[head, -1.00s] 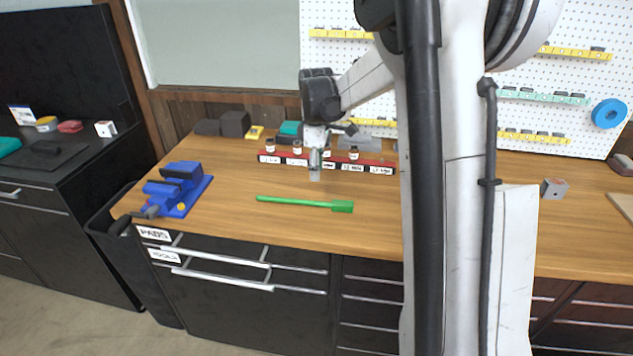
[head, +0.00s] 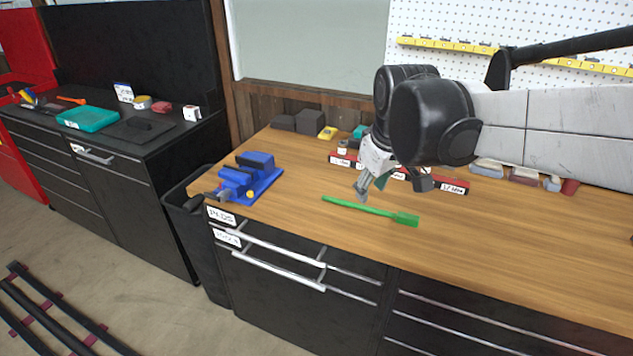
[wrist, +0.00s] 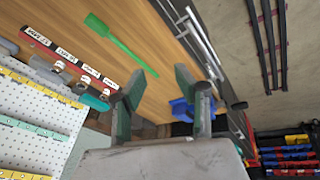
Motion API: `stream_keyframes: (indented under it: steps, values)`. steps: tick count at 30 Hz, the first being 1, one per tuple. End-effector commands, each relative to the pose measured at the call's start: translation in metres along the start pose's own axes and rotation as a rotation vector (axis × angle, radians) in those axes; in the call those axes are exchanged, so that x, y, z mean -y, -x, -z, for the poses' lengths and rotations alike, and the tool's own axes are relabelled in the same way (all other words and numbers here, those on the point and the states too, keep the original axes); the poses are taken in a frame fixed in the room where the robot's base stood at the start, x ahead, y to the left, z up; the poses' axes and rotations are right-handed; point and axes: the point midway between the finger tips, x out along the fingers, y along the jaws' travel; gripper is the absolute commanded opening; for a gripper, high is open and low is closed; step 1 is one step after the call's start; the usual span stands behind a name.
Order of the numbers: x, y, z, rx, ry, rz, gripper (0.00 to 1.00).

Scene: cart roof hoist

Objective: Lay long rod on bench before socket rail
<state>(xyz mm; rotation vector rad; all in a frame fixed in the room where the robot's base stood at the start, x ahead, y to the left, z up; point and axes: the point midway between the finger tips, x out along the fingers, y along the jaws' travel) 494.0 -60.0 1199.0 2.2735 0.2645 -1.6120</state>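The long green rod (head: 365,208) lies flat on the wooden bench (head: 470,240), in front of the red socket rail (head: 453,187) and apart from it. One end of the rod is a wide flat paddle. My gripper (head: 362,191) hangs tilted behind the rod's middle in the head view, apart from it, with nothing between its fingers. In the wrist view my gripper (wrist: 163,88) has its two fingers spread. The rod (wrist: 122,43) lies beyond the fingertips, and the labelled rail (wrist: 70,58) is to its left. My arm hides part of the rail in the head view.
A blue vise (head: 245,180) stands at the bench's left end. Dark blocks (head: 308,121) and a yellow item (head: 327,132) sit at the back. A pegboard (head: 440,22) rises behind. The bench right of the rod is clear.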

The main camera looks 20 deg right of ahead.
Motion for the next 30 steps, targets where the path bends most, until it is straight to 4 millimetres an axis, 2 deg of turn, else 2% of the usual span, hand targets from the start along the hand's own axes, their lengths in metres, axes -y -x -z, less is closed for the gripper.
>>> stream_keyframes:
  steps: [1,6,15,21,30]
  values:
    - [0.012,0.006,-0.009,-0.021,-0.026,-0.006,0.30]
    - [0.042,0.018,-0.035,-0.097,-0.136,-0.022,0.30]
    - [0.087,0.022,-0.080,-0.227,-0.315,-0.021,0.30]
    - [0.101,0.019,-0.094,-0.272,-0.381,-0.012,0.30]
    - [0.103,0.019,-0.096,-0.281,-0.393,-0.010,0.30]
